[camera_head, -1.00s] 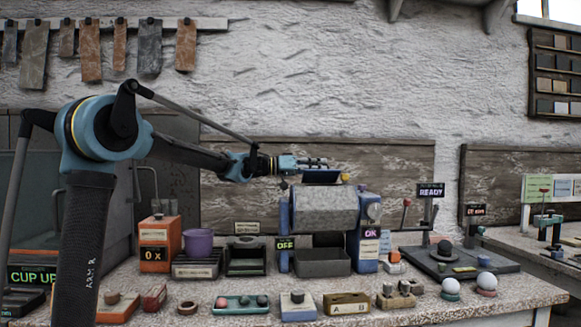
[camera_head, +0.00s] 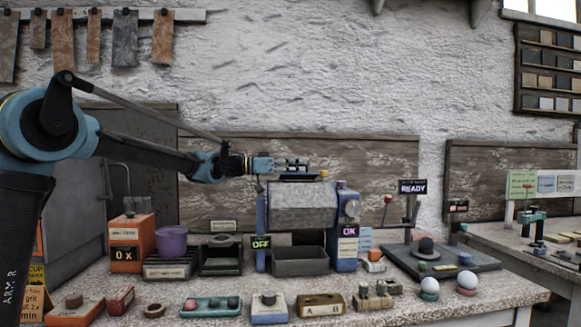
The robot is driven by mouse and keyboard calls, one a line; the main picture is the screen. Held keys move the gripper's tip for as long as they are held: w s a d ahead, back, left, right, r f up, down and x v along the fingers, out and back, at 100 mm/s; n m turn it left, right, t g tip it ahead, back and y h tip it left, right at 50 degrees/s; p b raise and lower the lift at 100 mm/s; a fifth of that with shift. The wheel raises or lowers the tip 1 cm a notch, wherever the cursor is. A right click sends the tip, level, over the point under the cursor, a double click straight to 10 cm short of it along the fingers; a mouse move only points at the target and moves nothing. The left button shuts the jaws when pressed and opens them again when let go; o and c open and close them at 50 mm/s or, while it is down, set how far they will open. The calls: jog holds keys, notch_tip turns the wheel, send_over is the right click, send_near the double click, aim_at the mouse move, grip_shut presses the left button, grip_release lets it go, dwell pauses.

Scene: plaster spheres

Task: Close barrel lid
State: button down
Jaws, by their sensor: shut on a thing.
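The barrel (camera_head: 302,206) is a grey faceted drum held between two blue posts on the bench. Its dark blue lid (camera_head: 296,178) shows as a thin, nearly flat strip at the top of the drum, just under my gripper. I cannot tell whether the lid sits flush. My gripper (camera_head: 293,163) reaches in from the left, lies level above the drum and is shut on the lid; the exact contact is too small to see. A yellow piece (camera_head: 324,174) is at the top right of the drum.
A dark grey tray (camera_head: 300,262) stands below the drum. An orange box (camera_head: 132,244), a purple cup (camera_head: 172,240) and dark bins are on the left. White balls (camera_head: 467,280) and small blocks line the front. A black plate (camera_head: 440,258) is on the right.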

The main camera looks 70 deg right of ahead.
jog(key=shift+w, duration=0.15)
jog(key=c, duration=1.7)
grip_release()
jog(key=shift+w, duration=0.15)
jog(key=v, duration=1.2)
jog(key=shift+w, duration=0.1)
